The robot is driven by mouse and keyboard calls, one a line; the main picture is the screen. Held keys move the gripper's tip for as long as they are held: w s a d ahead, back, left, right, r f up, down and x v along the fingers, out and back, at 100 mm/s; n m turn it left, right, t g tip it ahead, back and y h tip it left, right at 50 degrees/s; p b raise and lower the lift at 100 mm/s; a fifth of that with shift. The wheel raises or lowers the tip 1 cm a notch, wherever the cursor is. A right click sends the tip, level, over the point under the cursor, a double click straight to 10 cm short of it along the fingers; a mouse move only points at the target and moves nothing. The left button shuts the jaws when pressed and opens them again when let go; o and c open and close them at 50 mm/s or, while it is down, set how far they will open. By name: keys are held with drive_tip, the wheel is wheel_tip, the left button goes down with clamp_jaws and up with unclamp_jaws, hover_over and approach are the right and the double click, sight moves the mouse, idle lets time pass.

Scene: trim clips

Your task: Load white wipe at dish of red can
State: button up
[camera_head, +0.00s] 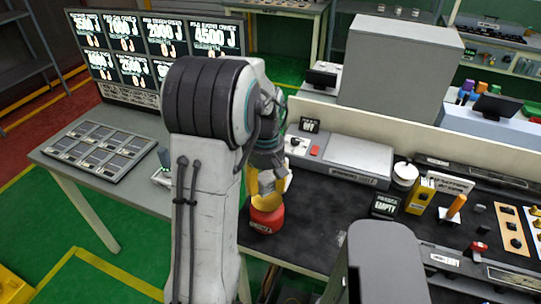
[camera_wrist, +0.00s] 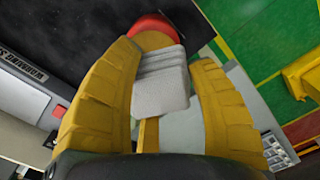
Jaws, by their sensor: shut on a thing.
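The white wipe (camera_wrist: 160,82) is a ribbed, pale block between the two yellow fingers of my gripper (camera_wrist: 165,105) in the wrist view. My gripper is shut on it. The red can (camera_head: 266,218) stands near the left end of the black worktop in the head view, with a yellowish dish (camera_head: 267,202) on top. My gripper (camera_head: 266,183) is just above the can, and my arm covers part of this area. In the wrist view, the can's red rim (camera_wrist: 150,22) shows just beyond the wipe, which partly hides the dish. I cannot tell whether the wipe touches the dish.
A grey weighing or sealing device (camera_head: 340,158) stands behind the can. A black sign reading empty (camera_head: 385,206), a yellow box (camera_head: 420,196) and a white-lidded jar (camera_head: 404,175) stand to the right. A side table (camera_head: 75,165) with a panel tray is at left. Worktop between can and sign is clear.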

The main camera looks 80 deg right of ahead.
sight(267, 201)
drive_tip(key=d+n, duration=0.1)
drive_tip(key=n, duration=0.1)
drive_tip(key=f+n, duration=0.1)
drive_tip(key=shift+w+d+f+n, duration=0.2)
drive_tip(key=shift+d+n, duration=0.15)
drive_tip(key=shift+n, duration=0.05)
drive_tip(key=shift+d+n, duration=0.3)
drive_tip(key=shift+n, duration=0.1)
drive_tip(key=shift+d+n, duration=0.1)
drive_tip(key=shift+n, duration=0.5)
drive_tip(key=shift+f+b, duration=2.2)
drive_tip(key=shift+f, duration=0.8)
drive_tip(key=shift+f+b, duration=0.7)
drive_tip(key=shift+f, duration=0.15)
drive_tip(key=shift+r+p, duration=2.7)
drive_tip(key=shift+r, duration=0.85)
